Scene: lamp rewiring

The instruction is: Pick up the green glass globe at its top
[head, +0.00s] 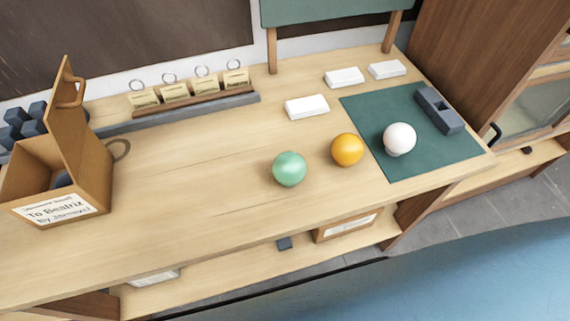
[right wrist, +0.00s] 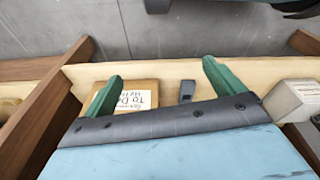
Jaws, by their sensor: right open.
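The green glass globe (head: 289,169) sits on the wooden bench top, near the middle, left of an amber globe (head: 347,150). A white globe (head: 399,139) is further right on a dark green mat (head: 432,160). My right gripper (right wrist: 160,80) shows in the right wrist view with its two green fingers wide apart and nothing between them. It is away from the green globe, which is not in that view. Neither gripper shows in the head view, and my left gripper is in no view.
A cardboard box (head: 75,170) with an open lid stands at the left. A rack of tags (head: 190,98) and white boxes (head: 307,107) line the back. A grey block (head: 438,111) lies on the mat. The bench middle is clear. A lower shelf (head: 210,281) runs below.

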